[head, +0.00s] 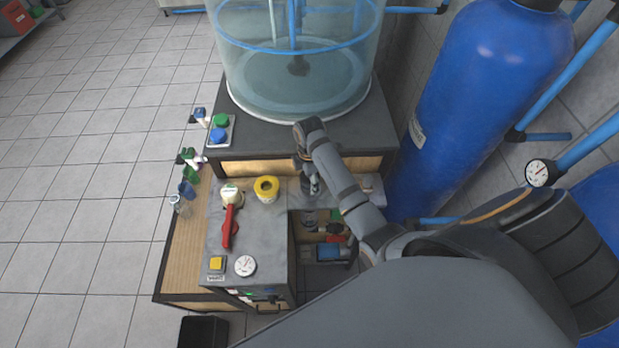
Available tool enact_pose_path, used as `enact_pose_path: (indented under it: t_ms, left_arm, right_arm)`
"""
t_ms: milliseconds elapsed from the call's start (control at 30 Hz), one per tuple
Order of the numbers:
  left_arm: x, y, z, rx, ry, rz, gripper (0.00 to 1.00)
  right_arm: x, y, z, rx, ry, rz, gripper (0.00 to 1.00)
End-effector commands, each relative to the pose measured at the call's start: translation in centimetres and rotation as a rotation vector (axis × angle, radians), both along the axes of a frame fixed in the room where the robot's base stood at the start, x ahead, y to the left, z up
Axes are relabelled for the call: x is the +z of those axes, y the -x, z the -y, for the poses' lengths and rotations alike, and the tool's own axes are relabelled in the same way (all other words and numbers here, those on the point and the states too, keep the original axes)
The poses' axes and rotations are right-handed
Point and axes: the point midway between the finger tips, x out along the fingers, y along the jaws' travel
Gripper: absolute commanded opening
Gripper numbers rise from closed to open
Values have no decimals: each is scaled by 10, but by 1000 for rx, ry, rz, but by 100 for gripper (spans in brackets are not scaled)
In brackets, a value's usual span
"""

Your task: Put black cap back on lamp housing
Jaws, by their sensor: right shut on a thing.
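My right arm reaches in from the lower right. Its gripper (311,187) points down over the grey bench, just right of the yellow ring-shaped part. It is shut on a small dark thing, most likely the black cap, mostly hidden by the fingers and wrist. A dark round part (309,218) shows just below the gripper, at the edge of the bench recess. I cannot tell whether it belongs to the lamp housing, or whether the held thing touches it. The lamp housing is not clearly made out. My left gripper is not in view.
A yellow ring-shaped part (266,189), a red-handled valve (230,225) and a gauge (245,265) are on the bench left of the gripper. A clear tank (296,75) stands behind, a blue cylinder (485,90) to the right. Open tiled floor lies left.

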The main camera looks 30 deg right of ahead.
Motion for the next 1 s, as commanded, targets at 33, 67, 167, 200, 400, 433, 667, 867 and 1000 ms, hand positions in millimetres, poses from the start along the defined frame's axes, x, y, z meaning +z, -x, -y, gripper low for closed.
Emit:
enact_pose_path:
  t_ms: [33, 67, 167, 200, 400, 433, 667, 867, 1000]
  left_arm:
    - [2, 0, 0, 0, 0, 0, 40]
    - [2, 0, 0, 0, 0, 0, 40]
    - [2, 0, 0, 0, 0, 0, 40]
    - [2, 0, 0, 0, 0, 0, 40]
    - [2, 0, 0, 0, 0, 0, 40]
    - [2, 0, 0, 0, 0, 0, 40]
    - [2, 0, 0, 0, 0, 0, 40]
    - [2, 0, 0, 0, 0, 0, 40]
    - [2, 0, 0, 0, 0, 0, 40]
  right_arm:
    - [-1, 0, 0, 0, 0, -1, 26]
    - [-1, 0, 0, 0, 0, -1, 26]
    - [-3, 0, 0, 0, 0, 0, 26]
    - [-3, 0, 0, 0, 0, 0, 26]
    - [-3, 0, 0, 0, 0, 0, 64]
    - [-3, 0, 0, 0, 0, 0, 68]
    - [-3, 0, 0, 0, 0, 0, 88]
    - [-3, 0, 0, 0, 0, 0, 92]
    - [-3, 0, 0, 0, 0, 0, 100]
